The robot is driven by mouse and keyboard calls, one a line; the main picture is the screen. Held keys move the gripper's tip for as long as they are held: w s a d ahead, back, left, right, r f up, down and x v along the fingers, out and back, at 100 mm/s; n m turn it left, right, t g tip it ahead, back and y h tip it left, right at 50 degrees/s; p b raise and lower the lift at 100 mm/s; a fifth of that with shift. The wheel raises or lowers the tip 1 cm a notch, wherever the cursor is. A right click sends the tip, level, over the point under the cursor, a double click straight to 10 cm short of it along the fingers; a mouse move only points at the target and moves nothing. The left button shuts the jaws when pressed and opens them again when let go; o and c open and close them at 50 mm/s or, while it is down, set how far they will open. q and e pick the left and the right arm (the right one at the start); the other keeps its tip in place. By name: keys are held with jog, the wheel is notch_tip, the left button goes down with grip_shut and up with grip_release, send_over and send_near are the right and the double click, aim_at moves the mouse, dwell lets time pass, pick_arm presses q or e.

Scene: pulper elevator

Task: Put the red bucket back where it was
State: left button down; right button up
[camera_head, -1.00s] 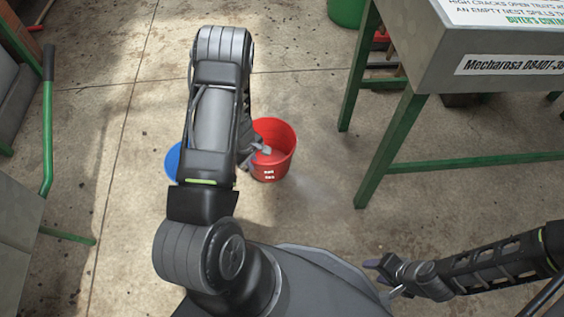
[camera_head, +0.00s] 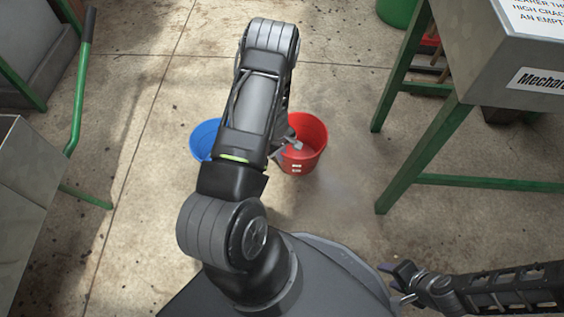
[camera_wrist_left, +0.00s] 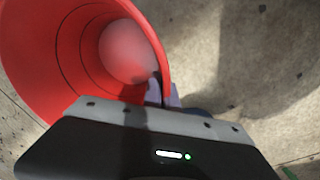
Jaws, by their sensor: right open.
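The red bucket (camera_head: 306,133) is in the middle of the head view, just right of my left arm. It looks empty. My left gripper (camera_head: 287,147) is at its left rim in the head view. In the left wrist view the red bucket (camera_wrist_left: 30,60) fills the upper left, and the finger tips of my left gripper (camera_wrist_left: 164,94) are close together with the rim between them. I cannot tell whether its base touches the floor. My right gripper (camera_head: 398,284) is open and empty at the lower right.
A blue bucket (camera_head: 204,138) stands left of the red one, partly behind my arm. A green-legged metal machine (camera_head: 497,60) stands at the right. A green bucket (camera_head: 396,10) is at the top. A green handle (camera_head: 80,85) and metal box (camera_head: 20,190) are at the left.

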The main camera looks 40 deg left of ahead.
pick_arm(q)
notch_tip(320, 180, down, 4)
jog(key=shift+f+b, duration=0.25)
jog(key=shift+b, duration=0.8)
jog(key=c, duration=1.7)
grip_release()
jog(key=r+p, duration=0.1)
jog(key=r, duration=0.1)
jog(key=r+p, duration=0.1)
jog(key=r, duration=0.2)
jog(key=s+r+p, duration=0.1)
jog(key=r, duration=0.1)
jog(key=shift+a+r+p, duration=0.15)
jog(key=shift+a+p, duration=0.15)
jog(key=shift+p, duration=0.05)
